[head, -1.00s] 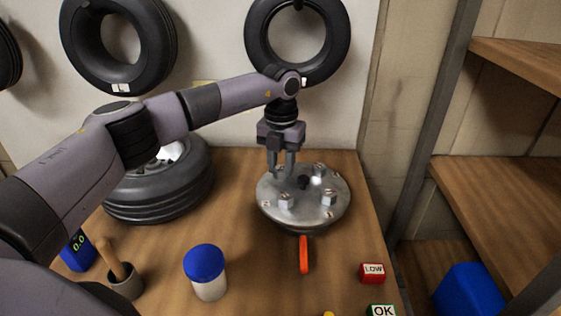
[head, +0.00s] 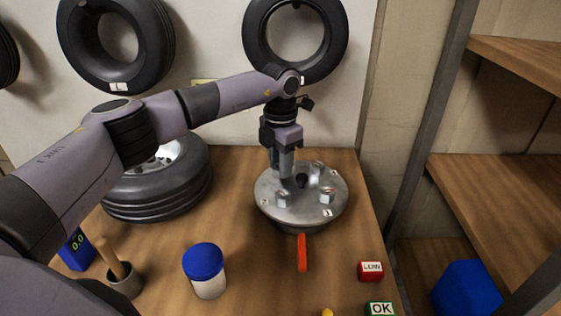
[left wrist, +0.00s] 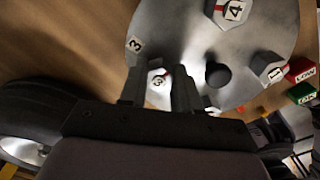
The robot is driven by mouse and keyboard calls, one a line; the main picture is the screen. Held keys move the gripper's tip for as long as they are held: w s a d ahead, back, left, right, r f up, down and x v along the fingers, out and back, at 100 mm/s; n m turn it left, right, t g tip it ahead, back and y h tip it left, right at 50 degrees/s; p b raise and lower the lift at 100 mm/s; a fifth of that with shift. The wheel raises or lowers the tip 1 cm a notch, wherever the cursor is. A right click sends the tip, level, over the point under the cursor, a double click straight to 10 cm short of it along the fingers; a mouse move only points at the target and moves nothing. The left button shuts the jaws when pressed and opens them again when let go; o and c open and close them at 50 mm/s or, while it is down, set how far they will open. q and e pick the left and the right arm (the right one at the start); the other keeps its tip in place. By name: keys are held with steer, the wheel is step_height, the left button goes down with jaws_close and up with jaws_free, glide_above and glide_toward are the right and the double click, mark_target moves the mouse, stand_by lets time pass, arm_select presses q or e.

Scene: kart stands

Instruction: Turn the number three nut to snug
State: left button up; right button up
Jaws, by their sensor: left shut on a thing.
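The round grey metal plate (head: 272,212) stands on the bench and carries several hex nuts around a dark centre knob (head: 301,180). My left gripper (head: 281,172) points down at the plate's back left. In the left wrist view its two fingers (left wrist: 159,92) stand on either side of a nut (left wrist: 157,80) with a white tag that seems to read 3. They are shut on it. A tag reading 3 (left wrist: 135,45) also lies on the plate beside it. The nuts marked 4 (left wrist: 228,10) and 1 (left wrist: 268,68) stand clear of the fingers. My right gripper is not in view.
A red-orange bar (head: 302,253) lies in front of the plate. A red LOW block (head: 371,271) and green OK block (head: 380,309) are at front right. A blue-lidded jar (head: 205,270), a cup with a wooden handle (head: 124,284) and a tire (head: 160,185) are left.

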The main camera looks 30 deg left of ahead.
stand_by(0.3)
arm_select(q)
steer(key=o, duration=1.1)
steer(key=shift+c, duration=0.2)
steer(key=shift+r+b, duration=0.6)
steer(key=shift+r, duration=3)
